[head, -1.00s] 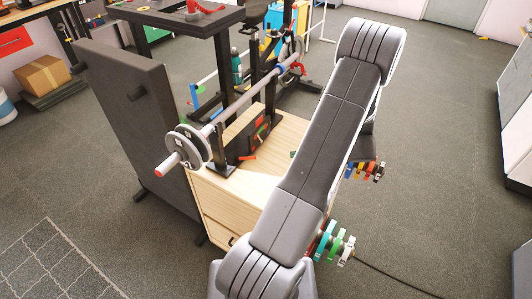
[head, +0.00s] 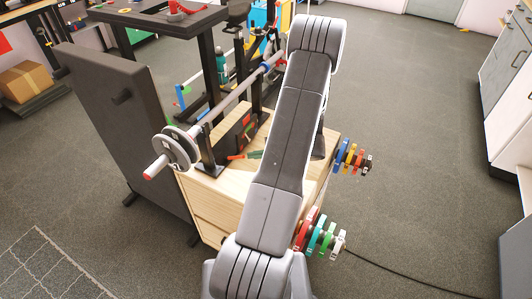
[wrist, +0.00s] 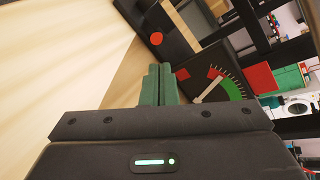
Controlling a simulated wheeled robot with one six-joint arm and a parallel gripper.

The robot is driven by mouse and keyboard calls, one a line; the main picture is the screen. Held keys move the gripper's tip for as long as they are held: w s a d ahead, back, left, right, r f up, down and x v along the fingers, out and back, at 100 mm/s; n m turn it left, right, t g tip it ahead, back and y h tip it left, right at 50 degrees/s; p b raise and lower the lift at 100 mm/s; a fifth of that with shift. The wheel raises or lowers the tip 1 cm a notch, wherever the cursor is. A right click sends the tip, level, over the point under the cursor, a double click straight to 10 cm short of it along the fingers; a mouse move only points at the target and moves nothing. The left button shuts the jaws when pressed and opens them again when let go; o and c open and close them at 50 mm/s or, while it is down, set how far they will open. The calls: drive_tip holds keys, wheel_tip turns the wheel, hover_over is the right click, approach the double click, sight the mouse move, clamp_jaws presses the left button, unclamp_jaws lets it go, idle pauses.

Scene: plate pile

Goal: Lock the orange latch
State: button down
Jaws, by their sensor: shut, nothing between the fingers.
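A small orange-red bar (head: 237,156), which looks like the orange latch, lies at the foot of a black upright panel (head: 232,135) on the wooden cabinet. My gripper's green fingertips (head: 255,154) show just right of it in the head view, with the rest of the gripper hidden behind my arm. In the wrist view my gripper (wrist: 159,80) is shut and empty, its fingers side by side. An orange-red round spot (wrist: 156,38) lies beyond the fingertips on a black part; I cannot tell whether it belongs to the latch. Contact with the latch cannot be made out.
A dial with a red and green scale (wrist: 218,85) sits right of the fingers. A bar with grey discs (head: 176,148) crosses left of the latch. Coloured discs (head: 322,238) stick out at the cabinet's right. A dark board (head: 125,120) stands left. Open floor lies right.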

drive_tip(key=shift+s+a+r, duration=0.35)
drive_tip(key=shift+a, duration=0.2)
drive_tip(key=shift+r, duration=0.1)
drive_tip(key=shift+a+r+h+p, duration=0.1)
drive_tip(key=shift+r+h+p, duration=0.1)
drive_tip(key=shift+h+p, duration=0.15)
